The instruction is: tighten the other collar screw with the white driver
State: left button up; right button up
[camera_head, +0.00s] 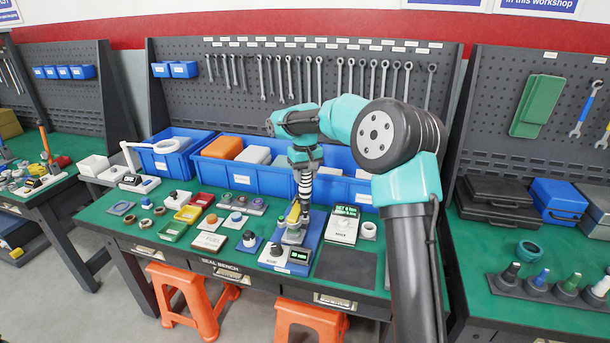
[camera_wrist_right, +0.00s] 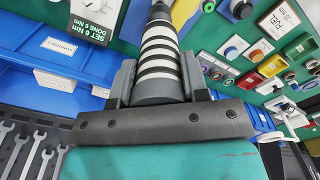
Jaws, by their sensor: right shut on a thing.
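My right gripper (camera_head: 305,168) is shut on the white driver (camera_head: 305,188), whose grip has white and dark bands. The driver points down, upright, over the seal fixture on the blue base (camera_head: 308,238). In the right wrist view the banded driver (camera_wrist_right: 159,58) sits between the two fingers of my right gripper (camera_wrist_right: 160,88). The driver's tip and the collar screws are too small or hidden to make out, so I cannot tell whether the tip touches a screw. My left gripper is not in view.
A white unit with a green "SET 6 Nm" display (camera_head: 344,222) stands right of the fixture. A dark mat (camera_head: 345,268) lies in front of it. Blue bins (camera_head: 240,175) line the back. Small colored trays (camera_head: 187,214) and parts crowd the left side.

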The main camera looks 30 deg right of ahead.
aim_at(305, 183)
jog(key=shift+f, duration=1.6)
dwell(4.6)
jog(key=shift+r, duration=0.1)
jog(key=shift+r, duration=2.5)
jog(key=shift+d, duration=0.1)
